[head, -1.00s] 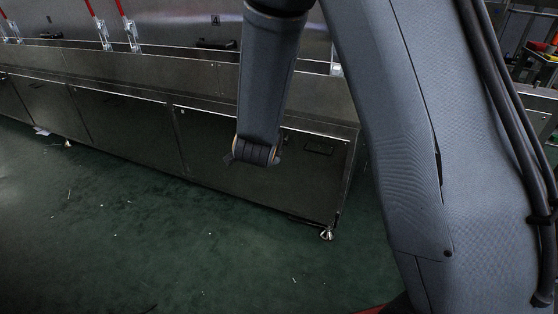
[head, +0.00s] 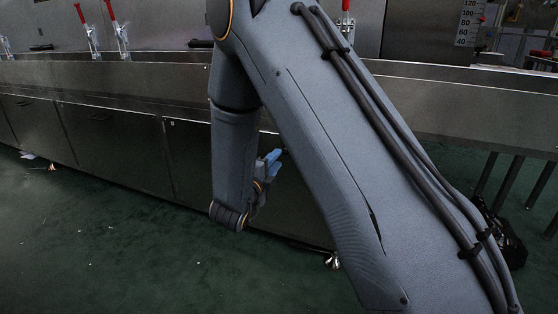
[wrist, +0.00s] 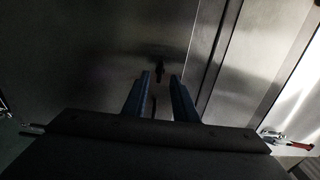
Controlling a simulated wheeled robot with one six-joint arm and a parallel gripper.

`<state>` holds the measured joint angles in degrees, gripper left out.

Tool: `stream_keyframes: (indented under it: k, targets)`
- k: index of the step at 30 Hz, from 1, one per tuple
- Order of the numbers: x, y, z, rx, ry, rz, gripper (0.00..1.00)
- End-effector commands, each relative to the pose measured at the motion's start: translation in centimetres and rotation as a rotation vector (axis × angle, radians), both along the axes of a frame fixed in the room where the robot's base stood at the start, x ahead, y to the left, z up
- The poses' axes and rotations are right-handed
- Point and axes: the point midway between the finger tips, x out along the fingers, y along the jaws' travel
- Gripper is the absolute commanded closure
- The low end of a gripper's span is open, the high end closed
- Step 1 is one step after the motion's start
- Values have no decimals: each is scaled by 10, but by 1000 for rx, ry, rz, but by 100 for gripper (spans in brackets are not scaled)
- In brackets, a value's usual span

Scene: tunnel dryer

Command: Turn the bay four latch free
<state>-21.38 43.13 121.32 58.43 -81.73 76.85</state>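Several red-handled latches stand along the dryer's upper ledge in the head view: one at the left (head: 82,18), another beside it (head: 115,22), and one partly behind my arm (head: 346,8). I cannot read which is bay four's. My gripper shows in the head view with bluish fingers (head: 269,163), low in front of the lower cabinet panels. In the wrist view my gripper (wrist: 159,77) is open, its two fingers apart with nothing held. Beyond the fingertips a small dark fitting (wrist: 160,66) sits on a metal panel. A red-handled piece (wrist: 298,145) lies at the right edge.
The steel dryer (head: 110,135) runs across the head view. A temperature scale (head: 470,22) is at upper right. Table legs (head: 512,180) and a dark box (head: 503,235) stand at right. Green floor (head: 90,250) in front is open, with scattered scraps.

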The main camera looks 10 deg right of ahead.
Motion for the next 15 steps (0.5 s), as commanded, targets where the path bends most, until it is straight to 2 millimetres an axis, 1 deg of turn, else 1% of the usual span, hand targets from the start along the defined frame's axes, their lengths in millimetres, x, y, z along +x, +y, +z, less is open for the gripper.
stream_keyframes:
  k: [1,3,7,10,15]
  targets:
    - [8,-6,-2,0,-3,-2,74]
    - [16,-12,-1,2,-3,-2,74]
    - [28,-20,-1,0,-1,0,74]
    - [33,-24,-1,1,-1,0,74]
    - [36,-26,0,1,1,1,74]
